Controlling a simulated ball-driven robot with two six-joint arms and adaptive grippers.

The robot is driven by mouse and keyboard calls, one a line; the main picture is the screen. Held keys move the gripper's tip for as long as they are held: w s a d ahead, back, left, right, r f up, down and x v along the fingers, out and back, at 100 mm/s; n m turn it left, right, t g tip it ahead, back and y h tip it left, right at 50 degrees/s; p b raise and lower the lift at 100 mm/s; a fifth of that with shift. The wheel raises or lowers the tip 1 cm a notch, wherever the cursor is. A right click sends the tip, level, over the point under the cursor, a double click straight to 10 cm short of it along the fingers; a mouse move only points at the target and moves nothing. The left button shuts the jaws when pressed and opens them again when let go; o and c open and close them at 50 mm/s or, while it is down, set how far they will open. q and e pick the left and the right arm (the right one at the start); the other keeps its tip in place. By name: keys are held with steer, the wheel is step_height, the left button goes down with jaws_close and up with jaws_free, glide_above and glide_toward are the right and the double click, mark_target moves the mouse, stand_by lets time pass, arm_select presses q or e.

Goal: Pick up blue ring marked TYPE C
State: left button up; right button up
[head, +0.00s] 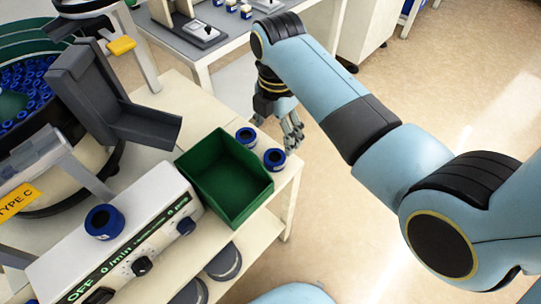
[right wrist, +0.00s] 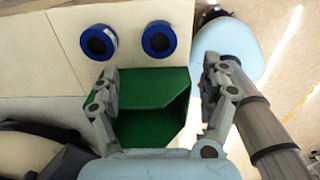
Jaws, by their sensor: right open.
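Two blue rings stand on the cream table near its right corner, one (head: 246,136) close to the green bin and the other (head: 274,158) nearer the edge. Both show in the right wrist view, one at the left (right wrist: 99,42) and one at the middle (right wrist: 158,39). Another blue ring (head: 104,221) sits on the control box. A yellow TYPE C label (head: 17,201) is on the bowl feeder; no marking is readable on the rings. My right gripper (head: 293,136) is open and empty beside the two table rings, apart from them. My left gripper is out of view.
A green bin (head: 210,151) stands open on the table, and below my right fingers in the wrist view (right wrist: 150,120). The control box (head: 150,215) and the bowl feeder (head: 20,115) full of blue rings lie left. A grey chute (head: 140,125) points towards the bin.

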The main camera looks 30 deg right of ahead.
glide_above(275, 157)
step_height(275, 157, down, 4)
steer(key=shift+f+b, duration=0.25)
steer(key=shift+b, duration=0.2)
steer(key=shift+f, duration=0.6)
step_height(275, 157, down, 5)
steer(key=shift+r+b, duration=0.2)
steer(key=shift+b, duration=0.55)
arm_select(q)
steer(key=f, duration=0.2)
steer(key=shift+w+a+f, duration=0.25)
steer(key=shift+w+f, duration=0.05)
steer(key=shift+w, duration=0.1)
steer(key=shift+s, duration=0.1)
arm_select(e)
steer(key=shift+c, duration=0.2)
steer(key=c, duration=1.3)
steer(key=shift+o, duration=0.2)
steer(key=shift+r, duration=0.15)
